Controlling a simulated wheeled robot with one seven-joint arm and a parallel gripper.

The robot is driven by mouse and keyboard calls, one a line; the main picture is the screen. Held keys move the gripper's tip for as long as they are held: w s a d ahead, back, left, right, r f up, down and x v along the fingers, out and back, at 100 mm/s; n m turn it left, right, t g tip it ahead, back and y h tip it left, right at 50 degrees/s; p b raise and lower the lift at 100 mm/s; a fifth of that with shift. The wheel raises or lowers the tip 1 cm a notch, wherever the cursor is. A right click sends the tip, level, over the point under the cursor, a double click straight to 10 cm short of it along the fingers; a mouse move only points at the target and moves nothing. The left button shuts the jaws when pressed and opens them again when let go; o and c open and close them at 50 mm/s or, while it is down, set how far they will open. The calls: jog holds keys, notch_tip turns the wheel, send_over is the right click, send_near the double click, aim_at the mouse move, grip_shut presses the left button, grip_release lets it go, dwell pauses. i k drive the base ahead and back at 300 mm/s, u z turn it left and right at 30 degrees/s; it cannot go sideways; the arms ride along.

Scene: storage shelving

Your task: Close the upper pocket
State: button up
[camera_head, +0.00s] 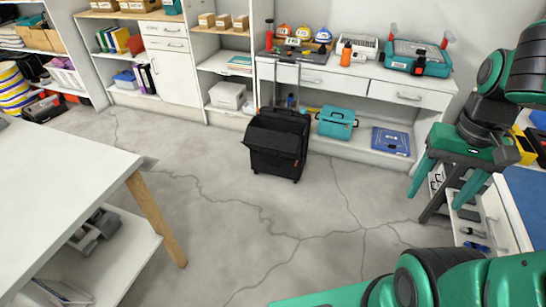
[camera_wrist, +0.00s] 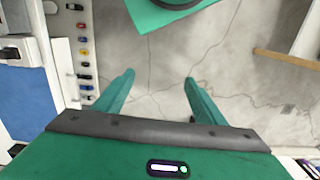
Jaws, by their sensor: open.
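A black wheeled bag (camera_head: 275,162) with a raised handle stands upright on the floor in the head view, in front of the white desk. Its upper pocket (camera_head: 270,140) juts out from the front and looks tilted open. My gripper (camera_head: 435,199) is at the right of the head view, pointing down, well apart from the bag. In the wrist view its two green fingers (camera_wrist: 159,76) are spread with only floor between them. The bag is not in the wrist view.
A white table (camera_head: 65,165) with a wooden leg fills the left front. White shelves and a desk (camera_head: 340,75) line the back wall. A teal toolbox (camera_head: 337,123) and a blue case (camera_head: 390,141) sit low beside the bag. The cracked floor (camera_head: 290,215) before the bag is clear.

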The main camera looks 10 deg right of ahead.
aim_at(279, 144)
jog(key=z, duration=0.25)
jog(key=i, duration=1.05)
jog(key=u, duration=0.45)
